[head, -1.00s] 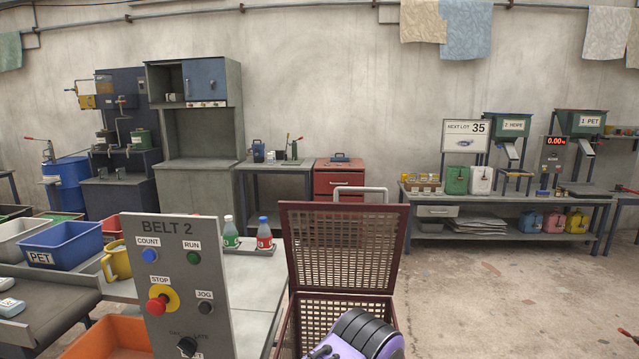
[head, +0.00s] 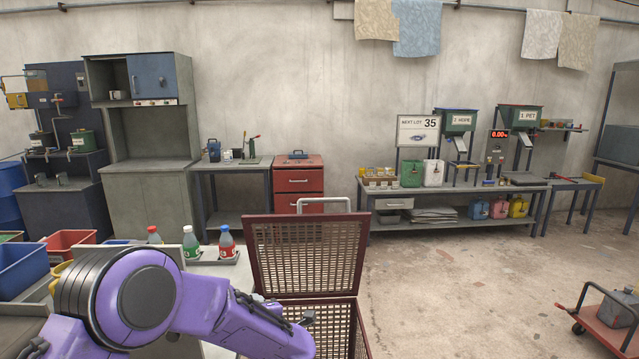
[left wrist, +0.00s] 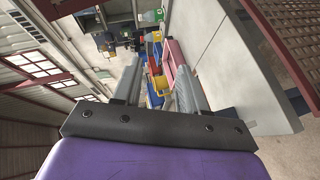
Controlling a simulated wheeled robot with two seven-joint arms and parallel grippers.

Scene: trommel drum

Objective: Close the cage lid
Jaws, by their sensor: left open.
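The dark red mesh cage (head: 338,312) stands low in the middle of the head view. Its lid (head: 308,252) is open and stands up at the back, with a grey bar handle (head: 323,201) at its top edge. My purple left arm reaches in from the left in front of the cage, and its far end hides part of the cage's left side. In the left wrist view my left gripper (left wrist: 159,92) is open, with two grey fingers apart and nothing between them. Red mesh (left wrist: 284,32) shows at that view's upper right, apart from the fingers. My right gripper is not in view.
Bottles (head: 227,242) stand on a tray on the table left of the cage. A red drawer cabinet (head: 298,180) and a long bench (head: 455,192) are behind. A red cart (head: 606,330) is at the right. The floor right of the cage is clear.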

